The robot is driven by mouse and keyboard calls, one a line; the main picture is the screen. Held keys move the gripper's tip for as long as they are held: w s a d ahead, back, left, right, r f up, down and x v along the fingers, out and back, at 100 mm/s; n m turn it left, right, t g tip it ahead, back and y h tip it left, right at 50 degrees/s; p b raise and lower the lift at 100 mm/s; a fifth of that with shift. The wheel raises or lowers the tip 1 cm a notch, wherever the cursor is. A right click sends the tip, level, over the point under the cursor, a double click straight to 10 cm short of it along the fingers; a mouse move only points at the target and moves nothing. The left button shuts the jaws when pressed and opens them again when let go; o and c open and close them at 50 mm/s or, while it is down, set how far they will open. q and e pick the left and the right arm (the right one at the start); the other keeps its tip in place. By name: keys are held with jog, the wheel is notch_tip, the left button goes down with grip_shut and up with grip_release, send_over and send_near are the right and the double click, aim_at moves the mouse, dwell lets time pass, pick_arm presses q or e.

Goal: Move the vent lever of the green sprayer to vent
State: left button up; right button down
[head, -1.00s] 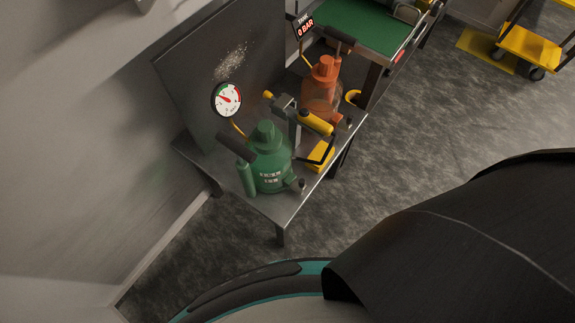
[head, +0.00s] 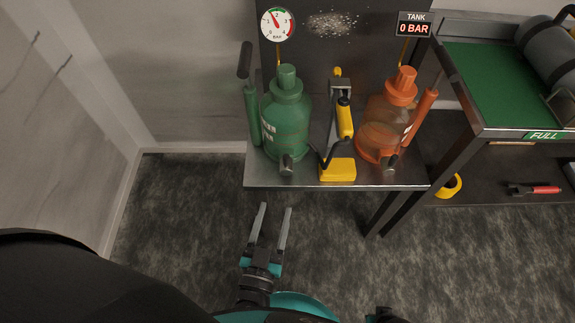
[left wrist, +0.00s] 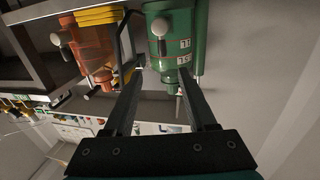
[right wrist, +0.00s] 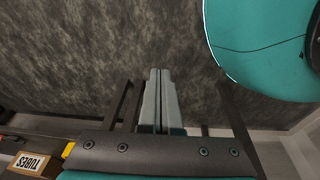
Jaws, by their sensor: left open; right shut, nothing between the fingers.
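The green sprayer (head: 287,122) stands upright at the left end of the metal bench. A grey knob-ended part (head: 287,164) sticks out low on its front and may be the vent lever; its setting cannot be told. The green sprayer (left wrist: 180,45) and its round grey knob (left wrist: 160,26) also show in the left wrist view. My left gripper (head: 275,207) is open and empty, in front of and below the bench edge, pointing toward the sprayer without touching it. My right gripper (right wrist: 160,72) is shut and empty over the floor, away from the sprayers.
An orange sprayer (head: 380,133) stands at the bench's right, with a yellow-handled tool (head: 338,168) between the sprayers. A round gauge (head: 277,24) and a "0 BAR" display (head: 414,25) are behind. A green-topped table (head: 495,85) adjoins on the right. Floor before the bench is clear.

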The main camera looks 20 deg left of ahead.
aim_at(285, 163)
pick_arm(q)
jog(key=w+b, duration=0.1)
jog(key=w, duration=0.3)
jog(key=w+a+b, duration=0.1)
jog(key=w, duration=0.4)
jog(key=w+b, duration=0.1)
jog(key=w, duration=0.3)
jog(key=shift+w+a+r, duration=0.1)
jog(key=shift+w+a, duration=0.15)
jog(key=shift+w+b, duration=0.3)
jog(key=shift+w, duration=0.6)
pick_arm(e)
jog(key=w+a+r, duration=0.3)
jog(key=w+r, duration=0.1)
jog(key=r, duration=0.2)
jog(key=shift+a+r, duration=0.15)
pick_arm(q)
grip_shut()
